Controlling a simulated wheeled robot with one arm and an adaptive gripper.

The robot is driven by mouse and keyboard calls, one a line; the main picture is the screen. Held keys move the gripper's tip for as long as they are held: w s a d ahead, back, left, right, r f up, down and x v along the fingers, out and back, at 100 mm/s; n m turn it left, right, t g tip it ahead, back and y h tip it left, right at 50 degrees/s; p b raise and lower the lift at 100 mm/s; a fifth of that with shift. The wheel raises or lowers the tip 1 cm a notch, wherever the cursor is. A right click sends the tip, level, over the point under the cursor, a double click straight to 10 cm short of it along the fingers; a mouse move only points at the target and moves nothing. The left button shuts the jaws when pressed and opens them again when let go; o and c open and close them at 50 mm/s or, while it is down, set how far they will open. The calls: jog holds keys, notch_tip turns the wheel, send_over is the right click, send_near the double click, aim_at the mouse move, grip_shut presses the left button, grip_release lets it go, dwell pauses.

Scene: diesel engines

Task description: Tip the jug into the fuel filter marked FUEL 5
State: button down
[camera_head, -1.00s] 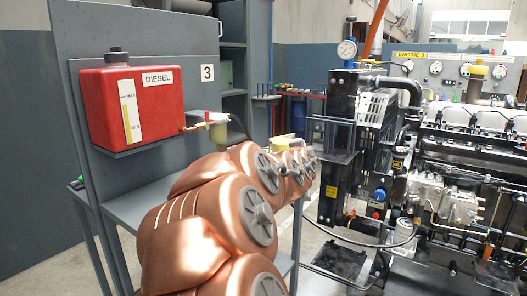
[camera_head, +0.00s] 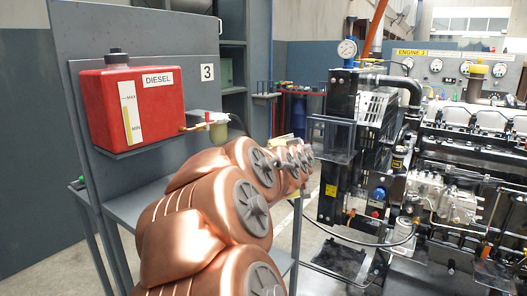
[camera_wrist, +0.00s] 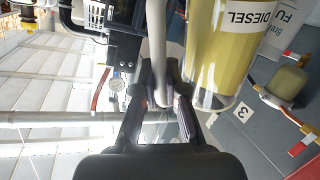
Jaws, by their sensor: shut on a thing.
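My gripper (camera_wrist: 160,95) is shut on the pale handle (camera_wrist: 157,40) of the jug in the wrist view. The clear jug (camera_wrist: 224,50) holds yellow liquid and has a white DIESEL label. A fuel filter with a pale bowl (camera_head: 218,130) hangs beside the red tank, left of my arm. It also shows in the wrist view (camera_wrist: 288,82), apart from the jug. No FUEL 5 marking is readable; a 3 sign is near this filter.
The red DIESEL tank (camera_head: 133,105) sits on a grey stand panel (camera_head: 75,35). A black post with a gauge (camera_head: 346,49) and a clear-sided tray (camera_head: 331,138) stands right of my arm. The engine (camera_head: 460,150), signed ENGINE 3, fills the right side.

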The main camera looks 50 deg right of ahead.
jog(key=shift+w+r+n+p, duration=0.3)
jog(key=shift+w+r+p, duration=0.15)
jog(key=shift+p, duration=0.35)
dwell(0.5)
jog(key=shift+w+d+r+n+g+y+p, duration=0.1)
jog(key=shift+w+r+n+g+y+p, duration=0.15)
jog(key=shift+r+p, duration=0.45)
jog(key=shift+w+d+r+n+g+p, duration=0.15)
jog(key=shift+w+r+p, duration=0.25)
jog(key=shift+p, duration=0.55)
jog(key=shift+w+a+r+n+g+y+p, duration=0.15)
jog(key=shift+w+r+n+p, duration=0.1)
jog(key=shift+r+p, duration=0.5)
dwell(0.5)
jog(key=shift+w+d+r+n+g+y+p, duration=0.15)
jog(key=shift+w+r+n+g+y+p, duration=0.35)
jog(key=shift+p, duration=1.65)
dwell(1.7)
